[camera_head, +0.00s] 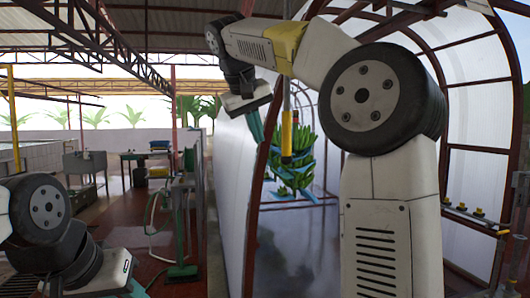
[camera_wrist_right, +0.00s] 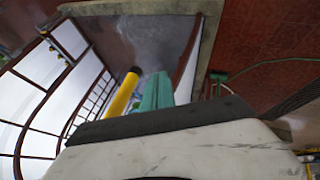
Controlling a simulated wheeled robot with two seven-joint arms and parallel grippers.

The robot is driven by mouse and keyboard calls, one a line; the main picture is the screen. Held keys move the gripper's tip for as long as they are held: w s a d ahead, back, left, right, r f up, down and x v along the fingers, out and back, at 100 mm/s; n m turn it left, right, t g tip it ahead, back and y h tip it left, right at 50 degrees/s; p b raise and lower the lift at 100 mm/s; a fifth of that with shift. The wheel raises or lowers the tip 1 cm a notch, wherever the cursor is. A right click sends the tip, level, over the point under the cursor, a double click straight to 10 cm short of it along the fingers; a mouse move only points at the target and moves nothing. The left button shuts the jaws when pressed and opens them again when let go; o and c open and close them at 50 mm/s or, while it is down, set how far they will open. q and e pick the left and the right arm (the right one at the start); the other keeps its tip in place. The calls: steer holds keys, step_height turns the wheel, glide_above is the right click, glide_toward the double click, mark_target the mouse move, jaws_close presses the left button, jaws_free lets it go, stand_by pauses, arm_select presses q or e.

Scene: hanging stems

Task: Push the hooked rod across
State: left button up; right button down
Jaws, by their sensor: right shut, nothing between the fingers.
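A thin rod with a yellow lower part and a black end, which looks like the hooked rod (camera_head: 287,135), hangs upright in the head view's middle. Its hook cannot be made out. In the right wrist view the yellow length (camera_wrist_right: 122,98) with its black tip shows beside my fingers. My right gripper (camera_head: 258,128) has teal fingers pointing down, shut and empty, just left of the rod; they also show in the wrist view (camera_wrist_right: 158,92). I cannot tell whether they touch it. My left gripper (camera_head: 138,290) is mostly cut off at the bottom left.
A green banana bunch (camera_head: 292,170) hangs behind the rod, inside an arched red frame (camera_head: 252,200) with pale sheeting. A green metal stand (camera_head: 181,215) is on the left. A sink (camera_head: 86,163) and a table (camera_head: 146,156) are farther back. Reddish floor lies open between them.

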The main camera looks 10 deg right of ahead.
steer(key=shift+w+a+r+m+h, duration=0.15)
steer(key=shift+w+r+m+h, duration=0.1)
steer(key=shift+w+r, duration=0.4)
steer(key=shift+w+a+r+m+h, duration=0.15)
steer(key=shift+w+r+m, duration=0.2)
steer(key=shift+w, duration=0.4)
steer(key=shift+d, duration=0.1)
steer(key=w+d+f, duration=0.5)
steer(key=d+f, duration=0.2)
steer(key=shift+w+d+f, duration=0.25)
steer(key=shift+w+f, duration=0.1)
steer(key=shift+f, duration=0.05)
steer(key=d, duration=1.3)
steer(key=shift+w+d, duration=0.2)
steer(key=shift+d, duration=0.15)
